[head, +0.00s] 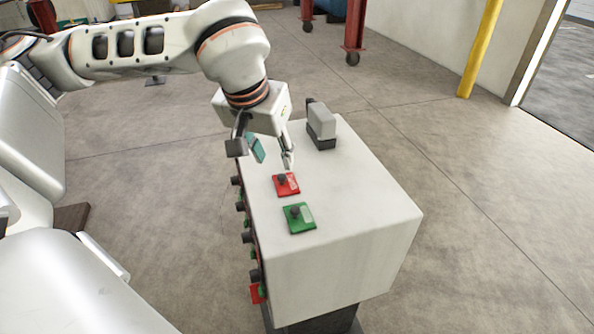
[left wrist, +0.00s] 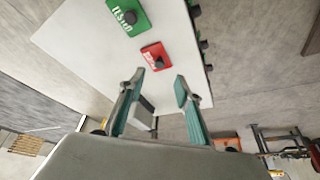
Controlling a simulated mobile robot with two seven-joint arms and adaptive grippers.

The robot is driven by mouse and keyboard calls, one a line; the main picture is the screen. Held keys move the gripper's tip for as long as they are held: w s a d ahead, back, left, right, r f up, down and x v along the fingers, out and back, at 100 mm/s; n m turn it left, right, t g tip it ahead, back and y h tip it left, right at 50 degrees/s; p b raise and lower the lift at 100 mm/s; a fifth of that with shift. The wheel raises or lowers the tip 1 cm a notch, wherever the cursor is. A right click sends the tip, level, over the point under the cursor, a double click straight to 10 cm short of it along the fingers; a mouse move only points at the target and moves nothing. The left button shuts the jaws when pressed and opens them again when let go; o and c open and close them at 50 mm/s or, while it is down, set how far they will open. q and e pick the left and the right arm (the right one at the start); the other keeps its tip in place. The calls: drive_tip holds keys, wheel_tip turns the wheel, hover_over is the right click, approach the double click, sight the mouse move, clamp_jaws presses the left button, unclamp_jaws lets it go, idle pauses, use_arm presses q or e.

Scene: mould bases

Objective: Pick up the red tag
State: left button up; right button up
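The red tag (head: 286,184), with a dark knob and a pale label, lies flat on the white top of a box-shaped block (head: 350,215). It also shows in the left wrist view (left wrist: 155,57), just beyond the fingertips. My left gripper (head: 265,156) is above the block's top, close to the red tag and on its far side. Its fingers are spread, with nothing between them; they also show in the left wrist view (left wrist: 160,85). My right gripper is not in view.
A green tag (head: 299,218) lies on the same top, nearer than the red one. A grey block with a dark base (head: 321,125) stands at the top's far end. Several knobs and tags line the left side, including a red one (head: 256,294). The right of the top is clear.

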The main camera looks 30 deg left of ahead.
sight(281, 176)
use_arm(q)
drive_tip(key=shift+x, duration=0.85)
drive_tip(key=shift+f+b, duration=0.35)
drive_tip(key=shift+f, duration=0.15)
drive_tip(key=b+x, duration=0.1)
drive_tip(key=x, duration=0.3)
drive_tip(key=shift+w+f, duration=0.1)
drive_tip(key=shift+f, duration=0.1)
drive_tip(key=shift+w+f, duration=0.15)
drive_tip(key=shift+f, duration=0.05)
drive_tip(key=shift+r, duration=0.1)
drive_tip(key=c, duration=0.5)
clamp_jaws()
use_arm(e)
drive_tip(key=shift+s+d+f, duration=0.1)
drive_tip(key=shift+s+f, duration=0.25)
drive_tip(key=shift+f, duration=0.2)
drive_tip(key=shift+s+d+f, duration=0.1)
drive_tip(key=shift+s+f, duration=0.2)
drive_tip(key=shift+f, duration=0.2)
